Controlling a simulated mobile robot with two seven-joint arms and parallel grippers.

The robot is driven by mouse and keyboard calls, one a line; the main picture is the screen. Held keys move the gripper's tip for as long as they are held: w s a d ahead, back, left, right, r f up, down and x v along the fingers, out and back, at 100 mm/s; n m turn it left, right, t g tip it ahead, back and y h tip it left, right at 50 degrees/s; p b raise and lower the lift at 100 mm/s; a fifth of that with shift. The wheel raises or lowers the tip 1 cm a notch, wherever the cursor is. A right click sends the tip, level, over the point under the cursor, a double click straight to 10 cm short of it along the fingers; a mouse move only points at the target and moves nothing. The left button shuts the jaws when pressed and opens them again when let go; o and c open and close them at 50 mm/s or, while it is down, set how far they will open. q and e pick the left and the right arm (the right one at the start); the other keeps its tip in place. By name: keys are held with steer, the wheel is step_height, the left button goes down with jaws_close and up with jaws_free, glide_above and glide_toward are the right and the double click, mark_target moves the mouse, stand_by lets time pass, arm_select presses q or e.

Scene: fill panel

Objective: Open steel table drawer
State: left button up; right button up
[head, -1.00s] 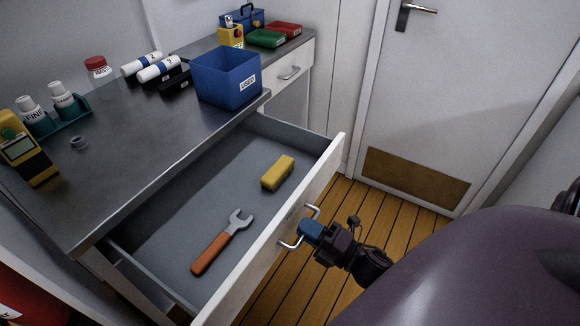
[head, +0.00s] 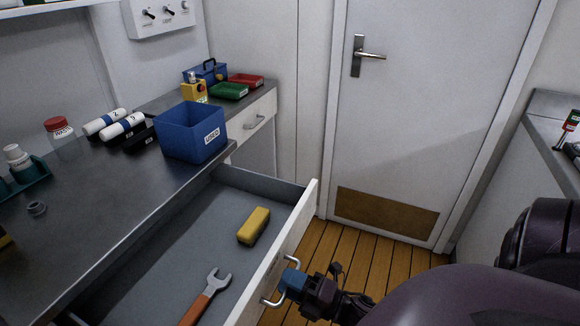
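The steel table (head: 105,205) has its wide drawer (head: 190,235) pulled far out, with its grey inside showing. The white drawer front (head: 293,232) faces right and carries a metal bar handle (head: 268,301). My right gripper (head: 288,283) has its blue fingertips at the middle of this handle and looks shut on it. The drawer holds a yellow block (head: 254,226) and a wrench with an orange grip (head: 206,296). The near end of the drawer is cut off by the picture edge. My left gripper is not in view.
A blue bin (head: 190,135), rolled white cylinders (head: 122,128) and a red-capped jar (head: 62,137) stand on the tabletop. A second drawer (head: 255,122) behind is shut. A closed door (head: 420,130) stands beyond open wooden floor (head: 340,250). Another counter (head: 545,130) is at right.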

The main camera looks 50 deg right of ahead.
steer(key=v, duration=1)
steer(key=shift+s, duration=0.4)
steer(key=shift+d+f, duration=0.15)
